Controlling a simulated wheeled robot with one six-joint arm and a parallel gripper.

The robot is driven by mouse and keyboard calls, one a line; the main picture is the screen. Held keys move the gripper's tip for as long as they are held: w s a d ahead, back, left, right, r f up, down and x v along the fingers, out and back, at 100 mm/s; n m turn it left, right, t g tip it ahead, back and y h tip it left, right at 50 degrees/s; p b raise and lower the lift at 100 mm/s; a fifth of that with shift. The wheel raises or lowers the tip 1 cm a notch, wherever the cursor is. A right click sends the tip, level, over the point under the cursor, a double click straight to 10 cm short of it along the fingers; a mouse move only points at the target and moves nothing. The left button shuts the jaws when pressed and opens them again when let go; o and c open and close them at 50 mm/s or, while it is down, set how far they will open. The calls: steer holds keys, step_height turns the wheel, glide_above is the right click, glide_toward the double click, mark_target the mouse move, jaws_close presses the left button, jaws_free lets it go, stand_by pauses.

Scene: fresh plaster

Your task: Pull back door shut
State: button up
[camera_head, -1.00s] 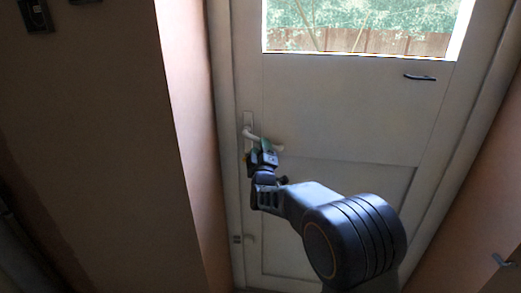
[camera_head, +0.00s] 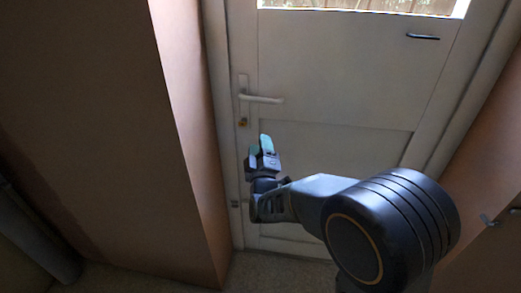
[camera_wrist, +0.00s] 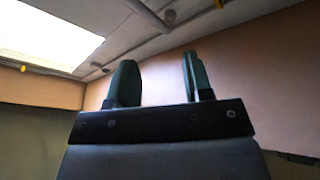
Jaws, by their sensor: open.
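The back door (camera_head: 330,90) is white, with a window at its top, and stands in its frame ahead of me; it looks closed or nearly so, I cannot tell which. Its lever handle (camera_head: 262,99) is at the door's left side, level, above a small keyhole. My gripper (camera_head: 261,145) shows below the handle in the head view, apart from it, with green fingertips. In the wrist view my gripper (camera_wrist: 157,80) has its two fingers spread with nothing between them. That view points at the wall and ceiling; no door handle shows there.
A second small dark handle (camera_head: 423,37) is at the door's upper right. A wall corner (camera_head: 190,140) stands close on the left, and a wall with a small fitting (camera_head: 489,220) is on the right. Speckled floor (camera_head: 130,277) shows below.

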steer(key=shift+s+f, duration=0.15)
steer(key=shift+s, duration=0.15)
step_height(320, 180, down, 9)
steer(key=a+m+g+y, duration=0.2)
steer(key=a+g+y, duration=0.1)
steer(key=g, duration=0.3)
steer(key=s+d+f+m+g+p, duration=0.2)
steer(key=s+m+g+p, duration=0.15)
steer(key=s+g, duration=0.3)
steer(key=s+d+r+m+g+h+p, duration=0.2)
steer(key=s+d+r+m+g+p, duration=0.1)
steer(key=s+d+r+p, duration=0.4)
steer(key=s+d+r+m+g+h+p, duration=0.1)
steer(key=s+d+r+m+g+p, duration=0.2)
steer(key=s+d+r+p, duration=0.4)
step_height(320, 180, up, 6)
steer(key=shift+s+d+r+m+h+p, duration=0.35)
steer(key=shift+s+p, duration=0.25)
steer(key=shift+p, duration=0.3)
